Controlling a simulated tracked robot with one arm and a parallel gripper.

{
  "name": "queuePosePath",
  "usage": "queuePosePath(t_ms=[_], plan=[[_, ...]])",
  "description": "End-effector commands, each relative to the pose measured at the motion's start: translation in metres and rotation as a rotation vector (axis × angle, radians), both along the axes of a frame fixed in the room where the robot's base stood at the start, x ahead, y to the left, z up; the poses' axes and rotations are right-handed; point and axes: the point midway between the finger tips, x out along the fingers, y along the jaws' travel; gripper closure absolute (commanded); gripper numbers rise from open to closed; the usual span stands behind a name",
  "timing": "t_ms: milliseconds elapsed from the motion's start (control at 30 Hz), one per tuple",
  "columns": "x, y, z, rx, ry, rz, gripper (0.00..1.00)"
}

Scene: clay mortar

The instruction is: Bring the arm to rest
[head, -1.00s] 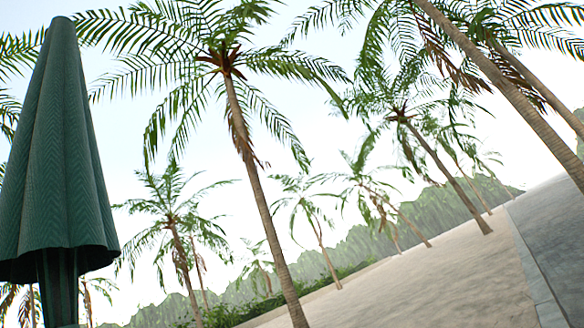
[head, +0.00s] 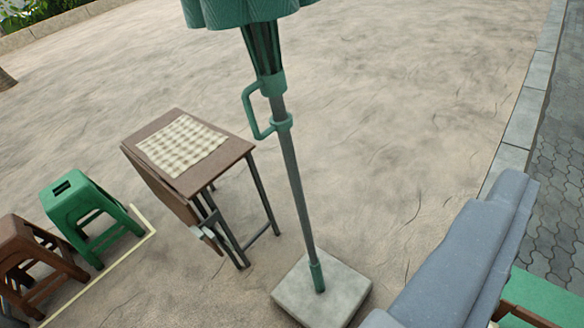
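My gripper does not show in the head view, and no part of my arm can be made out for sure. The view is tilted and looks down at sandy ground. A closed green parasol (head: 238,12) stands on a grey pole (head: 295,185) with a green crank handle. Its square pale base (head: 322,292) rests on the ground. The parasol's top is out of view.
A small brown folding table (head: 158,130) with a checked cloth (head: 183,143) stands left of the pole. A green stool (head: 82,198) and a brown stool (head: 22,245) are farther left. A blue-grey bulky form (head: 465,255) fills the lower right. Open sand lies behind.

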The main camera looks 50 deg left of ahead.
Motion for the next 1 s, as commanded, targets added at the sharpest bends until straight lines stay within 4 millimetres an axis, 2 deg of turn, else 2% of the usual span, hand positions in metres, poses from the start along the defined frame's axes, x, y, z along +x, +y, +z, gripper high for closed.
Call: queuePosePath(t_ms=[100,467,633,900,1000], plan=[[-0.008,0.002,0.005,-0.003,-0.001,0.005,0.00],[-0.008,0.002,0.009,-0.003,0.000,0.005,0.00],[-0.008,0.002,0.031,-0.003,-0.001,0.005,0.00],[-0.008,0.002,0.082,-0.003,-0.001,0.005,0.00],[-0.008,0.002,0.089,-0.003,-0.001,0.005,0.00]])
